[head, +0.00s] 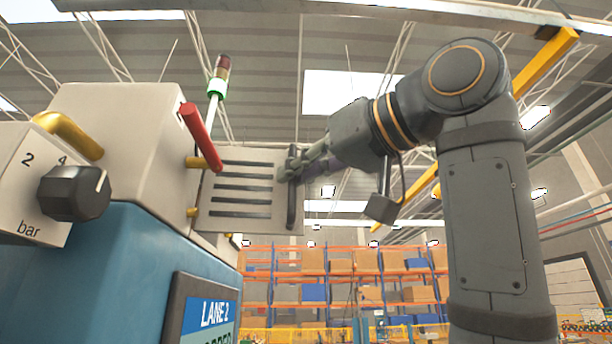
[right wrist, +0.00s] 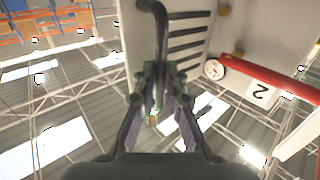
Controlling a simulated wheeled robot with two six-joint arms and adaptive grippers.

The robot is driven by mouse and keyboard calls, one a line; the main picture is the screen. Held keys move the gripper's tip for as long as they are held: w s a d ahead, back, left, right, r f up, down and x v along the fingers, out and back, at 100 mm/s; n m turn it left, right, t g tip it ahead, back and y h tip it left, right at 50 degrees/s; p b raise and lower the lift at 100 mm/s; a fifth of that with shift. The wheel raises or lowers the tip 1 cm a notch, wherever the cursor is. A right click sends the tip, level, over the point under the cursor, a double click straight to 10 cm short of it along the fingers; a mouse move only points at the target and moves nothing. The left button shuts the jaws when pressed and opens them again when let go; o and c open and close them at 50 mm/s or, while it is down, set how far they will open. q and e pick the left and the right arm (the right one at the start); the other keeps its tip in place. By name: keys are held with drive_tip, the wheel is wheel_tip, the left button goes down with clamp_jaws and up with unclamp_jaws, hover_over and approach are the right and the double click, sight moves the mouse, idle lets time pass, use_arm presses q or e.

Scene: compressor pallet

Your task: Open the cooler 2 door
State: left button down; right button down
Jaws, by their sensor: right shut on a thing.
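The cooler door is a light grey slotted panel (head: 240,190), also seen in the right wrist view (right wrist: 190,30). It hangs on brass-coloured hinges at its left side and stands out past the machine's right edge, with the warehouse visible below it. Its black bar handle (head: 292,205) runs up the free right edge; in the right wrist view the handle (right wrist: 160,30) runs down between my fingers. My right gripper (head: 291,168) is shut on the upper part of this handle; its fingers also show in the right wrist view (right wrist: 160,85). My left gripper is out of view.
A red lever (head: 201,137) angles in front of the panel's upper left; the right wrist view shows it with a "2" label (right wrist: 262,92). A signal lamp (head: 219,78) stands behind. The blue-and-white machine (head: 130,270) fills the left.

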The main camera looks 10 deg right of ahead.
drive_tip(key=shift+s+a, duration=0.1)
idle(0.3)
drive_tip(key=c, duration=1.7)
unclamp_jaws()
drive_tip(key=shift+a, duration=0.15)
drive_tip(key=shift+o, duration=1.4)
drive_tip(key=shift+a, duration=0.6)
drive_tip(key=shift+d, duration=0.45)
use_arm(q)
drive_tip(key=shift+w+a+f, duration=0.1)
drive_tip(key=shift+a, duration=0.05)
use_arm(e)
drive_tip(key=v, duration=1.1)
drive_tip(key=shift+s, duration=0.25)
drive_tip(key=shift+a, duration=0.1)
